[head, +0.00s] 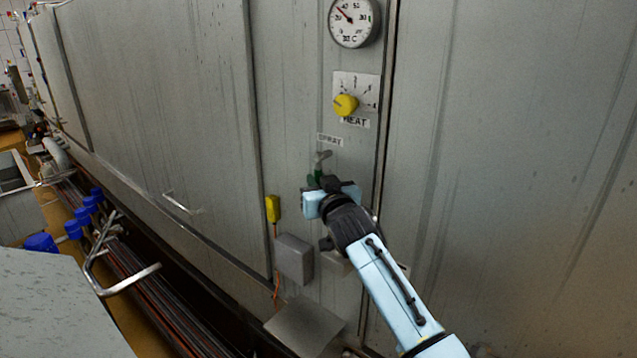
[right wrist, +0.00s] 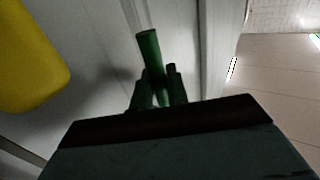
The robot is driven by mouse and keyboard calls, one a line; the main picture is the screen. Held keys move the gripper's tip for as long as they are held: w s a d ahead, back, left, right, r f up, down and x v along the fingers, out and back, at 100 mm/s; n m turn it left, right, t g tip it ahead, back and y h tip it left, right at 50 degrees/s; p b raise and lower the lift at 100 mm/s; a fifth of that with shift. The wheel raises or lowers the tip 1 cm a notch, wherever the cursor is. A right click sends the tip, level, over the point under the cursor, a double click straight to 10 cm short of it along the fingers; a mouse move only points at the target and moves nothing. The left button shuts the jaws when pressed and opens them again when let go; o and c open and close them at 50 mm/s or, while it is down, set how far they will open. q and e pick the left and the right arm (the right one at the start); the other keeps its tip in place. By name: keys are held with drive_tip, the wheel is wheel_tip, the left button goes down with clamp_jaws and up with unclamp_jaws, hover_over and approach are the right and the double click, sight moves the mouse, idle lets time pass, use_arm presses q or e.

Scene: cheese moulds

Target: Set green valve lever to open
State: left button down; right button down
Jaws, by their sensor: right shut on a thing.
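The green valve lever (head: 317,176) is on the grey wall panel just below the SPRAY label (head: 329,140), under a small grey metal fitting (head: 323,156). My right gripper (head: 322,185) is at the lever and hides most of it in the head view. In the right wrist view the green lever (right wrist: 150,52) sticks up past the dark edge of the gripper, with darker green shapes on both sides. The right gripper is shut on the lever. How far the lever is turned is hard to tell. My left gripper is out of view.
Above are a round dial gauge (head: 352,20) and a yellow HEAT knob (head: 345,105). A yellow box (head: 273,208) and a grey box (head: 294,259) sit left of and below the lever. Pipes with blue caps (head: 41,242) run at the lower left. The panel to the right is bare.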

drive_tip(key=shift+s+d+r+n+g+h+p, duration=0.15)
drive_tip(key=shift+s+d+n+g+h+p, duration=0.25)
drive_tip(key=shift+g+p, duration=0.8)
drive_tip(key=shift+s+d+r+n+g+h+p, duration=0.25)
drive_tip(key=shift+d+n+g+h+p, duration=0.3)
drive_tip(key=shift+p, duration=1.35)
drive_tip(key=shift+s+d+r+n+g+h+p, duration=0.1)
drive_tip(key=shift+s+d+n+g+h+p, duration=0.4)
drive_tip(key=shift+p, duration=1.05)
drive_tip(key=shift+w+a+g, duration=0.1)
drive_tip(key=shift+w+g, duration=0.1)
drive_tip(key=shift+g, duration=0.15)
drive_tip(key=c, duration=1.7)
unclamp_jaws()
drive_tip(key=shift+s+r, duration=0.1)
